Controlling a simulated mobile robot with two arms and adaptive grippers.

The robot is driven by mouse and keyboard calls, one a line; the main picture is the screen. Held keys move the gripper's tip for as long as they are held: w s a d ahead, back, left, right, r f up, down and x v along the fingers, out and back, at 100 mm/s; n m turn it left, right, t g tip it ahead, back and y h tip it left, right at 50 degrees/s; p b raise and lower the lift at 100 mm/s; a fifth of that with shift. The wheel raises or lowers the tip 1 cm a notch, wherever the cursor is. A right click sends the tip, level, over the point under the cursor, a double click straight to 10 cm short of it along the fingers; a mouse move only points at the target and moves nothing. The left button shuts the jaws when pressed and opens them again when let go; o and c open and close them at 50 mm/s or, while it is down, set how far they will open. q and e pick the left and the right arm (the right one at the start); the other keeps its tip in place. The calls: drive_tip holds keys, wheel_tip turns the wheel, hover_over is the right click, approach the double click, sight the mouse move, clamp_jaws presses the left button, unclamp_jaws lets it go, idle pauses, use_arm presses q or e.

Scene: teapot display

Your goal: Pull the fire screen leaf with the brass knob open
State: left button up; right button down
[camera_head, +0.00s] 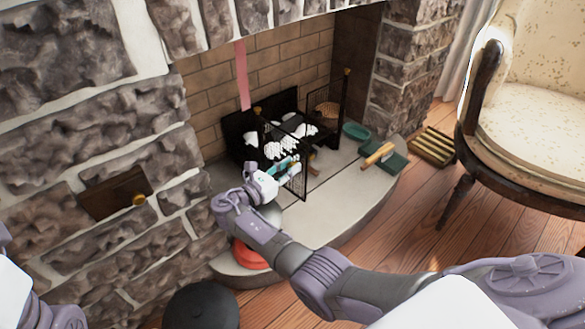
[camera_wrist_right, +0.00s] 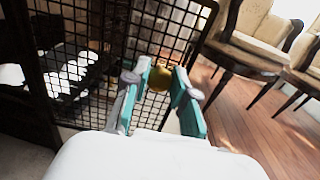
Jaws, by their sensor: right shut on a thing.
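The fire screen is a dark wire mesh in a black frame, standing in front of the fireplace in the head view. One leaf (camera_head: 300,183) is at my right gripper (camera_head: 287,168), and its mesh also fills much of the right wrist view (camera_wrist_right: 165,28). The round brass knob (camera_wrist_right: 159,79) sits between the teal fingers of my right gripper (camera_wrist_right: 162,85), which are shut on it. In the head view the gripper mostly hides the knob. At the lower left edge of the head view only part of my left arm shows, without its gripper.
White-topped logs (camera_head: 285,146) lie behind the screen. A curved pale hearth (camera_head: 335,200) spreads in front, with a green dustpan (camera_head: 394,163), a brush (camera_head: 377,154) and a green bowl (camera_head: 355,131). An armchair (camera_head: 525,110) stands right. A red round thing (camera_head: 250,257) lies below my right forearm.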

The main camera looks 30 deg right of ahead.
idle(0.4)
drive_tip(key=c, duration=1)
unclamp_jaws()
drive_tip(key=shift+o, duration=0.2)
drive_tip(key=shift+a, duration=0.15)
drive_tip(key=v, duration=0.7)
drive_tip(key=shift+a, duration=0.15)
drive_tip(key=shift+s, duration=0.15)
